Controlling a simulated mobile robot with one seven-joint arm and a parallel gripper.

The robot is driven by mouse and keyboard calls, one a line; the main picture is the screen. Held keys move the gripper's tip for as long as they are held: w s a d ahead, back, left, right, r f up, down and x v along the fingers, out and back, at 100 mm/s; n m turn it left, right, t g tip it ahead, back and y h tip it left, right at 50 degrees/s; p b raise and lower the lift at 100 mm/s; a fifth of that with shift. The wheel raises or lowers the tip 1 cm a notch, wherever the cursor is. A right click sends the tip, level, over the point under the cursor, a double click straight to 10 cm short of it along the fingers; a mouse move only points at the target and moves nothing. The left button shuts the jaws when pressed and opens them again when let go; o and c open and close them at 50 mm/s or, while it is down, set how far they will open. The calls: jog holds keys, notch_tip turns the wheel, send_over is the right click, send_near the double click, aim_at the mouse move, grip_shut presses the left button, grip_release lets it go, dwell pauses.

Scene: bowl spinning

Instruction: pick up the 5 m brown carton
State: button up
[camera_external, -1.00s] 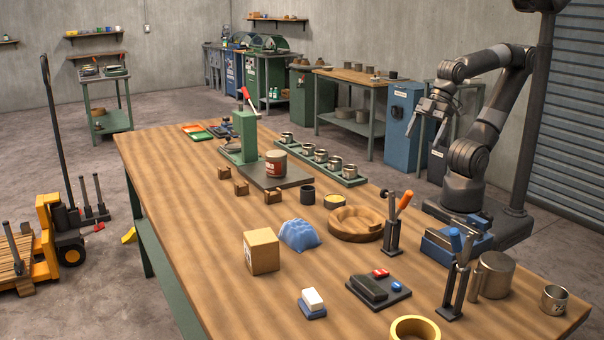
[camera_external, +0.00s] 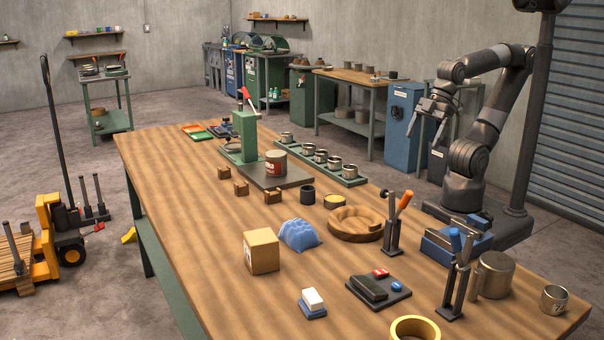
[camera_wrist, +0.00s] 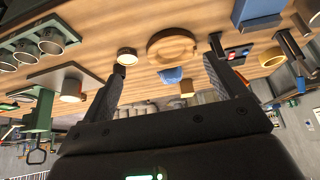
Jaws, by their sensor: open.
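The brown carton (camera_external: 261,250) is a small tan box standing upright on the wooden table, left of a crumpled blue cloth (camera_external: 299,234). In the wrist view, which looks upside down, the carton (camera_wrist: 187,89) shows small beyond the blue cloth (camera_wrist: 172,75), between my fingers. My gripper (camera_external: 427,121) is open and empty, raised beyond the table's right edge and well away from the carton. Its two dark fingers stand apart in the wrist view (camera_wrist: 163,72). I cannot read any size mark on the carton.
A round wooden bowl (camera_external: 355,223), an upright tool stand (camera_external: 394,237) and a blue vise (camera_external: 452,244) stand on the gripper's side. A black pad with buttons (camera_external: 378,288) and a sponge block (camera_external: 312,304) lie near the carton. Bare table (camera_external: 190,230) lies left of it.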

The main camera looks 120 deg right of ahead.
jog(key=w+r, duration=0.5)
jog(key=w, duration=0.8)
jog(key=m+g, duration=0.1)
jog(key=m, duration=0.1)
send_over(261, 248)
jog(key=s+d, duration=0.3)
jog(key=s, duration=0.3)
notch_tip(261, 248, down, 14)
jog(key=shift+h, duration=0.3)
jog(key=x, duration=1.1)
jog(key=shift+w+a, duration=0.1)
jog(key=shift+a, duration=0.05)
jog(key=shift+c, duration=0.3)
jog(key=c, duration=1.1)
